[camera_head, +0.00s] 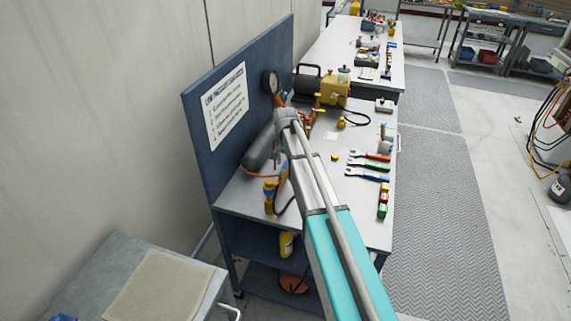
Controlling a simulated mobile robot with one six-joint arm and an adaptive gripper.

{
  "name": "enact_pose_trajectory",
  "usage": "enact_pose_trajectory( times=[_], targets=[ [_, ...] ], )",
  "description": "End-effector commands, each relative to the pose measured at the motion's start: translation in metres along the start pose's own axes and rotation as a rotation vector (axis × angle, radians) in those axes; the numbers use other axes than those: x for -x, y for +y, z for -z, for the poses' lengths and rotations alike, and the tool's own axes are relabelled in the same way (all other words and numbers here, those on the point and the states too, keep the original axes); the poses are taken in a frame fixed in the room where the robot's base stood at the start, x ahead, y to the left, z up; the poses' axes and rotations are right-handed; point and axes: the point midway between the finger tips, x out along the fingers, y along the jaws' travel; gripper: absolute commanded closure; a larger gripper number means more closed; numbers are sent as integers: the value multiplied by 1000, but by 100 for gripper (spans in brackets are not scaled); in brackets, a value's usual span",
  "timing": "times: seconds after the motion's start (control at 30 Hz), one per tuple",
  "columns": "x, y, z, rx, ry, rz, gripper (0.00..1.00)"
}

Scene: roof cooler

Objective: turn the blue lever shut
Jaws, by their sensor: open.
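I cannot make out the blue lever in the head view. My arm reaches up across the workbench (348,225) and covers part of the fittings there. A grey cylinder (259,148) lies at the left of the bench, against the blue back panel (225,140). A round gauge (270,82) sits by the panel above it, with brass and orange fittings near it, partly behind my arm. My gripper's fingers do not show; they seem hidden behind my arm.
A yellow pump (335,92) stands at the bench's back. Wrenches (368,166) and small coloured blocks (383,200) lie along the right edge. A grey cart (120,275) with a beige mat is at lower left.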

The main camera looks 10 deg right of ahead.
Motion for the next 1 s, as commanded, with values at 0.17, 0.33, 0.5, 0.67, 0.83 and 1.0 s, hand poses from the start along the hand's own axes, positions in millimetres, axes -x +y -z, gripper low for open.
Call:
enact_pose_trajectory(
  times=[0.17,0.33,0.5,0.67,0.83,1.0],
  targets=[
    [0,0,0,0,0,0,40],
    [0,0,0,0,0,0,55],
    [0,0,0,0,0,0,86],
    [0,0,0,0,0,0,100],
    [0,0,0,0,0,0,100],
    [0,2,1,-8,0,-1,100]
  ],
)
